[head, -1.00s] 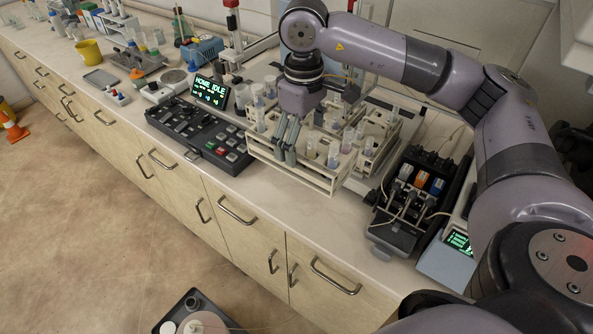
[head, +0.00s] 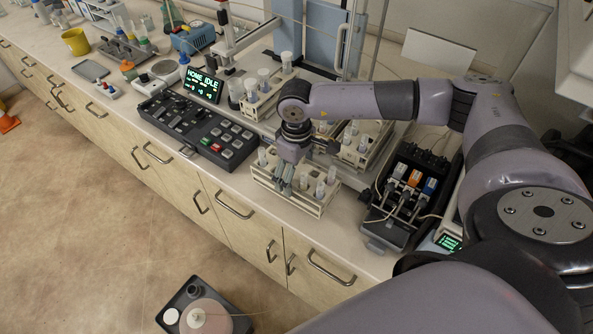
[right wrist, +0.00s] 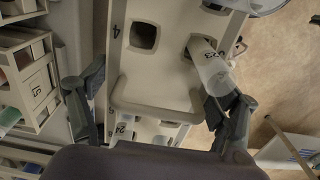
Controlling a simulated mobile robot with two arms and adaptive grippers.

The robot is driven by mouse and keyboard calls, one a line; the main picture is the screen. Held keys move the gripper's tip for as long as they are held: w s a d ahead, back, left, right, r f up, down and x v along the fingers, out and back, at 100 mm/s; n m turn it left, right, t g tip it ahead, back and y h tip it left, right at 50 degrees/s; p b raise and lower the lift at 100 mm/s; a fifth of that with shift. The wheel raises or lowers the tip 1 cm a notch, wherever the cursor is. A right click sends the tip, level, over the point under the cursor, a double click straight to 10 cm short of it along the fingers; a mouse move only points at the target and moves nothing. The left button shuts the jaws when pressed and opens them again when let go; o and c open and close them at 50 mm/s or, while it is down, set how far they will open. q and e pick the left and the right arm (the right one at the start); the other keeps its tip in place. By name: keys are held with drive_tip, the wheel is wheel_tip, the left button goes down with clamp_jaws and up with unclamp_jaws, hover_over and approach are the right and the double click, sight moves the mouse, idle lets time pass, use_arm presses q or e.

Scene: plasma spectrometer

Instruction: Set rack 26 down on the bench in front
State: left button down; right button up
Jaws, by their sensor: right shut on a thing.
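A pale rack (head: 313,206) holding several capped tubes is at the bench's front edge in the head view. In the right wrist view the fingers of my right gripper (right wrist: 160,105) stand on either side of a pale rack top (right wrist: 150,85) with square holes and a tilted tube (right wrist: 208,66). The number 26 is not readable. I cannot tell whether the rack's base touches the bench (head: 235,180). My left gripper is not in view.
Another tube rack (head: 355,158) stands close behind, and one more (head: 262,106) stands further back left. A black control panel (head: 195,125) lies to the left, and a pump with coloured cassettes (head: 408,192) to the right. The bench's front edge is close.

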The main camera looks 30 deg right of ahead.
sight(296, 182)
drive_tip(key=shift+a+f, duration=0.1)
drive_tip(key=shift+f, duration=0.1)
wheel_tip(296, 182, down, 3)
drive_tip(key=shift+s+f+p, duration=0.1)
drive_tip(key=shift+f+p, duration=0.1)
drive_tip(key=shift+p, duration=0.45)
drive_tip(key=shift+f, duration=0.35)
drive_tip(key=shift+f, duration=0.1)
drive_tip(key=o, duration=1.4)
drive_tip(key=shift+o, duration=0.2)
